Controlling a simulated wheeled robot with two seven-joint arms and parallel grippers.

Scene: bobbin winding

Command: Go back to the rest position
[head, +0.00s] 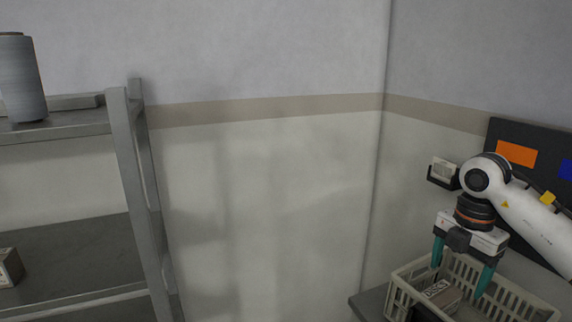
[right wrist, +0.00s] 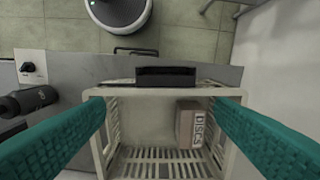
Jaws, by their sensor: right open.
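My right gripper (head: 463,268) has teal fingers and hangs pointing down over a cream slatted crate (head: 520,303) at the lower right of the head view. Its fingers are spread apart with nothing between them. In the right wrist view the two fingers (right wrist: 160,122) reach in from both sides above the crate (right wrist: 150,92). A cardboard box marked DISCS (right wrist: 190,126) lies inside the crate at its right side. That box also shows in the head view (head: 441,293). My left gripper is in neither view.
A grey metal shelf rack (head: 130,170) stands at the left with a grey thread cone (head: 20,80) on top and a small box (head: 10,268) below. A dark board (head: 500,135) hangs on the right wall. A black tool (right wrist: 30,100) lies left of the crate.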

